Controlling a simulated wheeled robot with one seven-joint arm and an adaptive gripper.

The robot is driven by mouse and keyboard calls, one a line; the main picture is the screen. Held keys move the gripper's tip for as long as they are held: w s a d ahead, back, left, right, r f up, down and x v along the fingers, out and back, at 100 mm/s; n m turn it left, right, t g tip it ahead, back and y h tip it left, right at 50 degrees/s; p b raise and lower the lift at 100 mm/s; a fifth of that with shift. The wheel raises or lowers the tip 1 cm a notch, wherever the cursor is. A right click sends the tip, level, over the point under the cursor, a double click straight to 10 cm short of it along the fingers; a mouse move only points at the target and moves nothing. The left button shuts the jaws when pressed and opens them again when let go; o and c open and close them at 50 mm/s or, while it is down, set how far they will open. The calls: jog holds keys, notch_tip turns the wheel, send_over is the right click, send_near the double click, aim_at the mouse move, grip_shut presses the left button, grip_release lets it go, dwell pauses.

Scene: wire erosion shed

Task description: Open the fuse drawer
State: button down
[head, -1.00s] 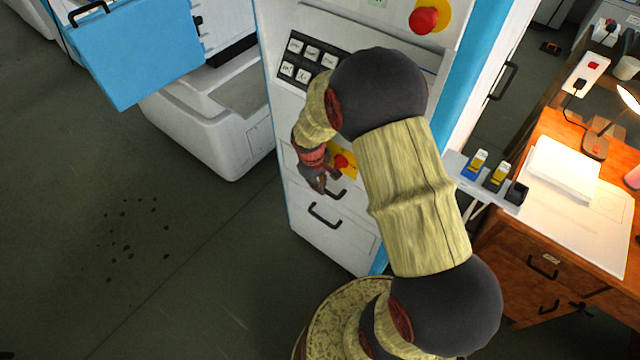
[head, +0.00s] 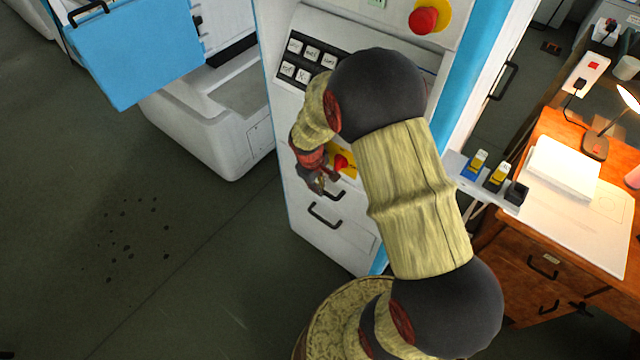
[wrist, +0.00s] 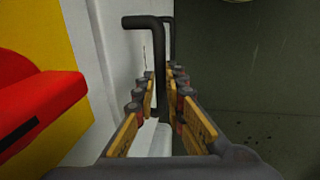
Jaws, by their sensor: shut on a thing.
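My gripper (head: 319,184) is at the front of the white cabinet, at its upper drawer handle (head: 335,195). In the wrist view my gripper (wrist: 163,90) has its fingers on both sides of a black bar handle (wrist: 158,55) and is shut on it. The drawer front is largely hidden by my arm and gripper in the head view, and I cannot tell how far it stands out from the cabinet. A second black handle (head: 325,216) is on the drawer below; another dark bar shows behind the held one in the wrist view.
A red switch on a yellow plate (head: 348,165) is close beside my gripper; its red knob (wrist: 35,110) fills the left of the wrist view. A keypad (head: 307,60) is above. A wooden desk (head: 515,262) stands at the right.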

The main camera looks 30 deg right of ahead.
jog(key=s+a, duration=0.5)
jog(key=a, duration=0.9)
jog(key=s+a, duration=0.5)
jog(key=a, duration=0.9)
jog(key=shift+s+a+b, duration=0.2)
jog(key=shift+a+b, duration=0.1)
jog(key=shift+b, duration=0.15)
jog(key=c, duration=2)
grip_release()
jog(key=shift+o, duration=0.8)
notch_tip(320, 180, up, 12)
jog(key=a, duration=0.2)
jog(key=shift+s, duration=0.4)
jog(key=shift+f, duration=0.15)
jog(key=s+d+r+m+t+y, duration=0.1)
jog(key=s+d+r, duration=0.3)
jog(key=d+r, duration=0.4)
jog(key=s+d+r+m+t+y, duration=0.1)
jog(key=s+d+r+m+t, duration=0.2)
jog(key=d+r, duration=0.6)
notch_tip(320, 180, up, 4)
jog(key=shift+s+d+r+t, duration=0.25)
jog(key=shift+s+t, duration=0.15)
jog(key=shift+s, duration=0.45)
